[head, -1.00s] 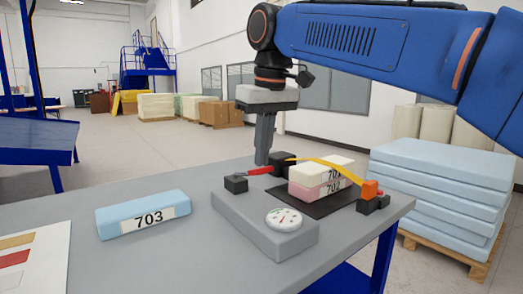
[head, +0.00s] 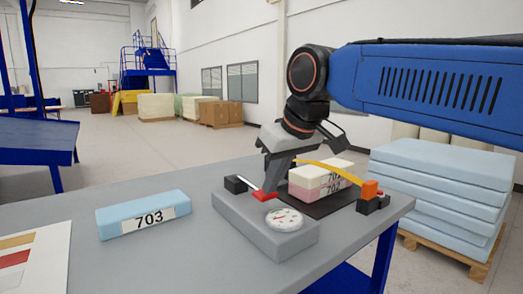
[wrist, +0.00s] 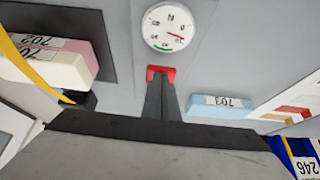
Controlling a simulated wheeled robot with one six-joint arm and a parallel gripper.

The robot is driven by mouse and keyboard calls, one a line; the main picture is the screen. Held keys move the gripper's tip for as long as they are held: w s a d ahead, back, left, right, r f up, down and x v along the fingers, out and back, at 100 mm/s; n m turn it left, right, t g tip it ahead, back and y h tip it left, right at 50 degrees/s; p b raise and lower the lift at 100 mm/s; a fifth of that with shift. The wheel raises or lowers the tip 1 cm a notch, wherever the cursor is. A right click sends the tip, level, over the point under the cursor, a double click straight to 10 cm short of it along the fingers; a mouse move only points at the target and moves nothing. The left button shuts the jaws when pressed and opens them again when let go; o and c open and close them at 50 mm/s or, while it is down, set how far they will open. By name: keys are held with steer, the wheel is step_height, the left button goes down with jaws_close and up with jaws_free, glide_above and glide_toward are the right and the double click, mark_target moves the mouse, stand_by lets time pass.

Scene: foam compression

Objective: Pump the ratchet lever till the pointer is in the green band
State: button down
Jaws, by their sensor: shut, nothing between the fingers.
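My gripper (head: 270,190) is shut and empty. It is tilted, with its fingertips at the red grip (head: 263,195) of the ratchet lever, which lies low over the grey base (head: 235,213). In the wrist view the red grip (wrist: 160,70) shows just beyond the fingertips (wrist: 160,80); they look in contact. The round white gauge (head: 284,219) sits on the base. In the wrist view, its dial (wrist: 168,24) has a red pointer directed right, apart from the green band at the lower edge.
Stacked cream and pink foam blocks (head: 312,185) sit under a yellow strap (head: 325,166) leading to an orange buckle (head: 370,190). A blue block marked 703 (head: 143,214) lies left. Blue foam slabs (head: 440,175) stand on a pallet at right.

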steer(key=shift+f, duration=0.25)
steer(key=w+v, duration=0.1)
steer(key=v, duration=1.3)
steer(key=shift+a+r, duration=0.25)
steer(key=shift+r, duration=0.05)
steer(key=shift+s, duration=0.15)
